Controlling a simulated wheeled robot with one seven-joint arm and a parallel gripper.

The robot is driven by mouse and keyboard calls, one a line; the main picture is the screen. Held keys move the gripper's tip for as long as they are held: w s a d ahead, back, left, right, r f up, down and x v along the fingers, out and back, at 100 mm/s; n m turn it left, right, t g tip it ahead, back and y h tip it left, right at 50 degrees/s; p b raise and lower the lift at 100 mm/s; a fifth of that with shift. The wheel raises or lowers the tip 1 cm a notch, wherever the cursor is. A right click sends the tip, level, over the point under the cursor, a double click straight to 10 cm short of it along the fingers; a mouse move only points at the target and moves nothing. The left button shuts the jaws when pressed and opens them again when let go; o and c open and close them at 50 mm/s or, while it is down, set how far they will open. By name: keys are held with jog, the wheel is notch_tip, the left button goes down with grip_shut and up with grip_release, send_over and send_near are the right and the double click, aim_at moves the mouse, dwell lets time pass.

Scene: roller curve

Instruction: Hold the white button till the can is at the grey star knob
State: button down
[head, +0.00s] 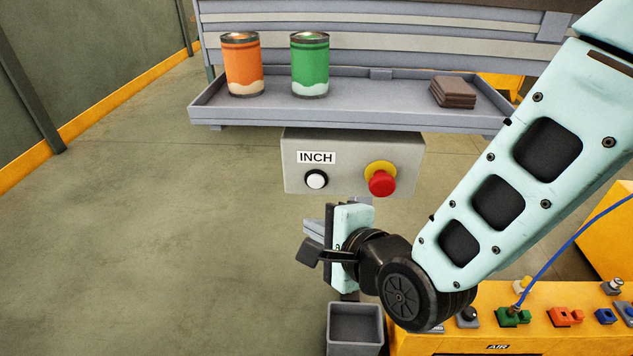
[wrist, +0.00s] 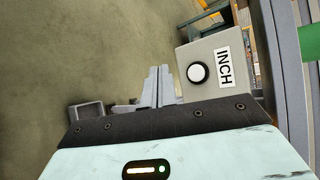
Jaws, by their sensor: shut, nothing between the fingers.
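The white button (head: 316,180) sits in a black ring under the INCH label on a grey control box (head: 350,152). It also shows in the wrist view (wrist: 198,72), right of my fingers. My gripper (head: 312,230) is just below the box in the head view, its fingers partly hidden by the hand. In the wrist view my gripper (wrist: 159,72) is shut and empty, apart from the button. An orange can (head: 242,65) and a green can (head: 310,65) stand upright on the grey shelf (head: 350,112). I cannot make out a grey star knob or a roller curve.
A red button (head: 382,183) on a yellow base is right of the white one. Dark flat pieces (head: 453,92) lie on the shelf. A grey bin (head: 355,325) stands below my gripper. A yellow panel (head: 540,305) with coloured fittings is at lower right. The floor at left is clear.

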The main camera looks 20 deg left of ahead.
aim_at(316, 181)
jog(key=w+a, duration=0.1)
jog(key=w, duration=0.6)
jog(key=shift+w+a+p, duration=0.3)
jog(key=shift+a+p, duration=0.1)
jog(key=shift+w, duration=0.1)
dwell(1.6)
jog(key=shift+w+a, duration=0.1)
jog(key=shift+w, duration=0.2)
